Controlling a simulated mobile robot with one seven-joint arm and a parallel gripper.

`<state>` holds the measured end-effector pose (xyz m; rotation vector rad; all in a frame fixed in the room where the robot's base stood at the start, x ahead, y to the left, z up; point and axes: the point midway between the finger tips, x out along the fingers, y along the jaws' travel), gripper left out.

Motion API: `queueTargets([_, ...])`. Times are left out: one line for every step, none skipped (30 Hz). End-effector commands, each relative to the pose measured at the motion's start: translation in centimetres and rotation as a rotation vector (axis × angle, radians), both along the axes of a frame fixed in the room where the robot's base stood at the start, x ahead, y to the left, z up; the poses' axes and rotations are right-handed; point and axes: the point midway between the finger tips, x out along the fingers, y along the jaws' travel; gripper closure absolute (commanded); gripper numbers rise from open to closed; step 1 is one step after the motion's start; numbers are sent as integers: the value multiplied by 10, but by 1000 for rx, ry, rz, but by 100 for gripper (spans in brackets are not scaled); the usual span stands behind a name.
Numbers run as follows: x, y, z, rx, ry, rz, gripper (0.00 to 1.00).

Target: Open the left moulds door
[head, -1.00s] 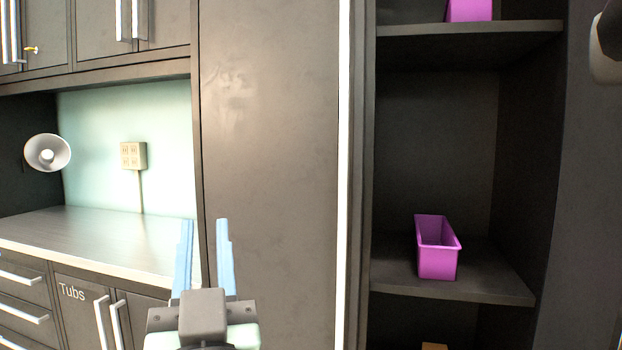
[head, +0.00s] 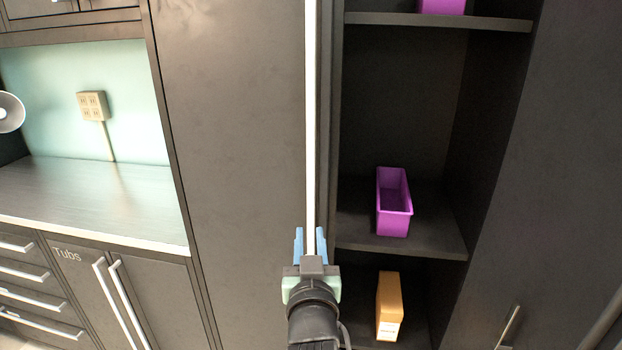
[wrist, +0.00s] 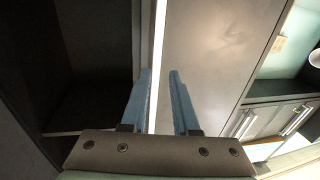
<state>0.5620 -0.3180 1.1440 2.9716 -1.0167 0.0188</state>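A tall dark door panel (head: 235,130) fills the middle of the head view, and it also shows in the wrist view (wrist: 205,50). A long bright vertical strip (head: 311,120) runs along its right edge, like a handle or lit edge; I cannot tell which. No moulds label is visible. My gripper (head: 310,238) is open, with its two blue fingers apart and nothing held. In the wrist view the strip (wrist: 158,50) lines up with the gap between the fingers (wrist: 160,82), close to the left finger. I cannot tell whether it lies between them in depth.
Right of the strip are open dark shelves (head: 490,24) with a purple mould (head: 393,222), another purple one above (head: 441,6) and an orange box (head: 388,305) below. A dark panel with a handle (head: 508,326) stands at the right. A counter (head: 85,195) and Tubs cupboard (head: 85,285) are left.

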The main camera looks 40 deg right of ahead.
Motion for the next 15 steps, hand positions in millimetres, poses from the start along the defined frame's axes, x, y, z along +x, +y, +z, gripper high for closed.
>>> queueTargets([-1, -3, 1, 3, 8, -6, 71])
queueTargets([-2, -4, 0, 5, 9, -8, 71])
queueTargets([-2, -5, -1, 5, 11, -9, 71])
queueTargets([-1, -6, -1, 5, 11, -10, 71])
queueTargets([0, -7, -2, 6, 12, -10, 71])
queueTargets([2, -9, -3, 6, 13, -10, 71])
queueTargets([5, -10, -2, 6, 12, -10, 71])
queueTargets([7, -12, -2, 6, 12, -10, 71])
queueTargets([11, -15, -2, 6, 12, -10, 71])
queueTargets([14, -18, -1, 6, 12, -10, 71])
queueTargets([18, -21, -1, 6, 11, -11, 71])
queueTargets([22, -25, -1, 7, 11, -11, 71])
queueTargets([26, -28, -1, 7, 10, -10, 71])
queueTargets([30, -30, -1, 7, 10, -10, 71])
queueTargets([35, -34, -1, 7, 11, -10, 71])
